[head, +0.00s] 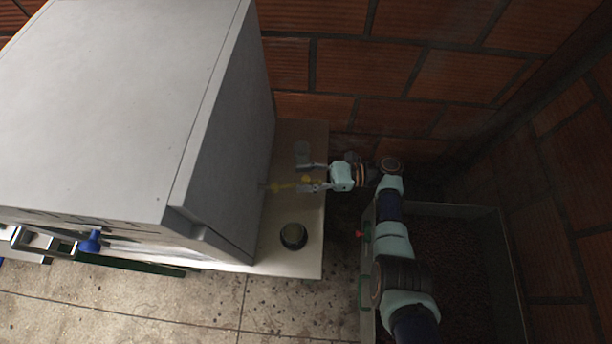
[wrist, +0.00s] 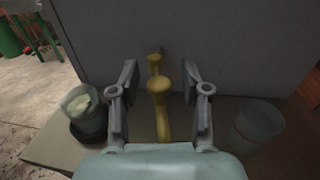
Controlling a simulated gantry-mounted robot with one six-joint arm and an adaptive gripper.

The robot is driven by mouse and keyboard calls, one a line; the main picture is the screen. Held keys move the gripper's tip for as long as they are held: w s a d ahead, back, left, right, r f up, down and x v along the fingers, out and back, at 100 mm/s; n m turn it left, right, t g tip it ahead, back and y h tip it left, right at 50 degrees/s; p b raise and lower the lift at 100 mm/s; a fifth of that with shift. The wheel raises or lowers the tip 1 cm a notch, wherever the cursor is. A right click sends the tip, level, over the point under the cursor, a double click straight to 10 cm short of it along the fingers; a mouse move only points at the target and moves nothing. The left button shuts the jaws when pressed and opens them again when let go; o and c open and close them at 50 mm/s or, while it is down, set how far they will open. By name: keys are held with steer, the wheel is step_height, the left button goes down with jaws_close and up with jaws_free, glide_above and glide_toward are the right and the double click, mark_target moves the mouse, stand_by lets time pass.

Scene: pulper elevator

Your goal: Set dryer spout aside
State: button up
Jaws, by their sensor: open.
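The dryer spout (wrist: 161,118) is yellow and shows in the wrist view as a bar with a rounded knob, running toward the grey machine wall. It shows small and yellow in the head view (head: 282,187), beside the large grey machine (head: 215,150). My gripper (head: 304,177) is open, with one finger on each side of the spout. In the wrist view my gripper (wrist: 160,78) shows gaps between both fingers and the spout. The spout's near end is hidden behind the gripper body.
A pale shelf (head: 308,262) juts from the machine. A cup with pale contents (wrist: 84,112) stands left of my gripper in the wrist view; a clear cup (wrist: 257,124) stands right. A bin (head: 500,225) of dark material lies below my arm. Brick walls are close behind and right.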

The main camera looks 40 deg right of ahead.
steer(key=v, duration=0.7)
steer(key=shift+s+d, duration=0.15)
steer(key=shift+d, duration=0.1)
stand_by(0.3)
